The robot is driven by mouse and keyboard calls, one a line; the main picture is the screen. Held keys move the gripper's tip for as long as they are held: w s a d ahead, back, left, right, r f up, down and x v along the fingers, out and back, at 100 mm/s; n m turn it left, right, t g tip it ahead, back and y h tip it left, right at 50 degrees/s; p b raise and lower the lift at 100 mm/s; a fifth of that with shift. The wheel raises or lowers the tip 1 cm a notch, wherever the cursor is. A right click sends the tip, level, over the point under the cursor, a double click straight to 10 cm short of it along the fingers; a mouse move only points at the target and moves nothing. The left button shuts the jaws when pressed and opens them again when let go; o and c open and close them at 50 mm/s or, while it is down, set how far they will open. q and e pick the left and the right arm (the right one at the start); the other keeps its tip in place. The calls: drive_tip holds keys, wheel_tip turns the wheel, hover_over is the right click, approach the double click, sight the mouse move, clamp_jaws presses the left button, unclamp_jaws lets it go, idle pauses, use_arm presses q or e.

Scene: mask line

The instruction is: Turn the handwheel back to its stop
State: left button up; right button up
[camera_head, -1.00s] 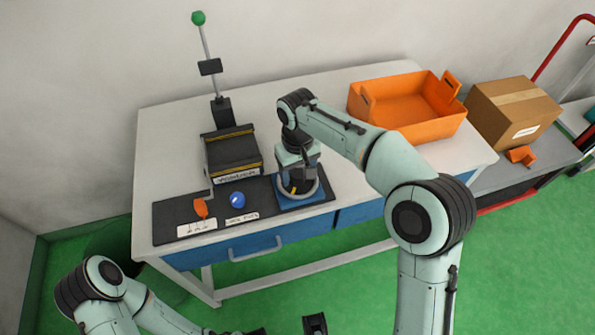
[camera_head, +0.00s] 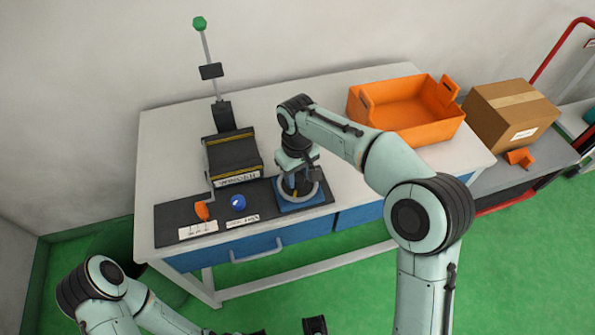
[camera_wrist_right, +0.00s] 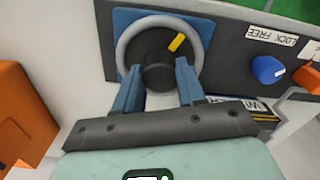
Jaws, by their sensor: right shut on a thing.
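The handwheel (camera_wrist_right: 123,46) is a grey ring with a dark hub and a yellow mark, on a blue square plate. In the head view the handwheel (camera_head: 314,192) is at the right end of the dark panel, partly covered by my right gripper (camera_head: 297,186). In the right wrist view my right gripper (camera_wrist_right: 158,78) is shut on the handwheel, with one blue finger on each side of the hub at the near part of the wheel. The yellow mark (camera_wrist_right: 177,42) points up and right there.
On the panel left of the wheel are a blue knob (camera_head: 238,202) and an orange lever (camera_head: 202,211). A dark block (camera_head: 231,158) and a green-topped pole (camera_head: 199,23) stand behind them. An orange crate (camera_head: 405,137) stands at the back right of the bench.

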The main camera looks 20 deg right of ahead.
drive_tip(key=n+p, duration=0.2)
drive_tip(key=shift+r+n, duration=0.25)
drive_tip(key=shift+n, duration=0.05)
drive_tip(key=n+p, duration=0.2)
drive_tip(key=n, duration=0.1)
drive_tip(key=shift+n, duration=0.3)
drive_tip(key=n+p, duration=0.3)
drive_tip(key=n, duration=0.2)
drive_tip(key=shift+w+p, duration=0.1)
drive_tip(key=shift+p, duration=0.2)
drive_tip(key=n+p, duration=0.2)
drive_tip(key=n, duration=0.2)
drive_tip(key=n+p, duration=0.2)
drive_tip(key=n, duration=0.1)
drive_tip(key=shift+n, duration=0.3)
drive_tip(key=shift+w+n+p, duration=0.1)
drive_tip(key=shift+n+p, duration=0.3)
drive_tip(key=shift+n, duration=0.8)
use_arm(q)
drive_tip(key=w+r, duration=0.5)
drive_tip(key=r, duration=0.3)
drive_tip(key=w+r+t, duration=0.1)
drive_tip(key=w+r, duration=0.4)
drive_tip(key=r, duration=0.2)
drive_tip(key=shift+r, duration=0.35)
use_arm(e)
drive_tip(key=shift+f+n, duration=0.1)
drive_tip(key=shift+n, duration=0.8)
use_arm(q)
drive_tip(key=shift+p, duration=0.3)
